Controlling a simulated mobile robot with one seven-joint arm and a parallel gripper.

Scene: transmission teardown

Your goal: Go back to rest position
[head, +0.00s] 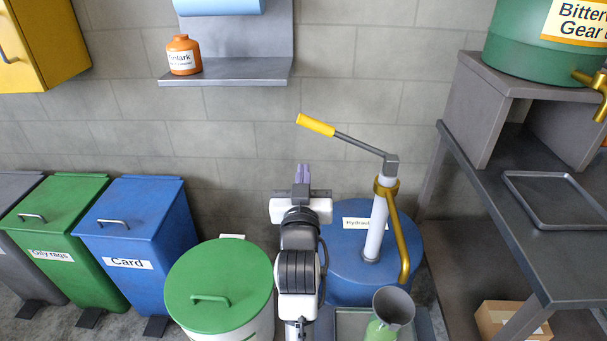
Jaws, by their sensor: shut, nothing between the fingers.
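My gripper (302,174) is at the centre of the head view, at the end of my raised arm. Its two purple fingers point up and away, close together, with nothing between them. It is in front of the grey block wall, between the green-lidded drum (225,275) and the blue drum (345,262). It appears to touch nothing. My arm hides part of the blue drum.
A hand pump (376,225) with a yellow lever stands on the blue drum. A grey funnel-topped container (393,307) is in front. Bins, including a blue one (135,235), line the left. A metal bench (540,260) stands right; a wall shelf (228,73) hangs above.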

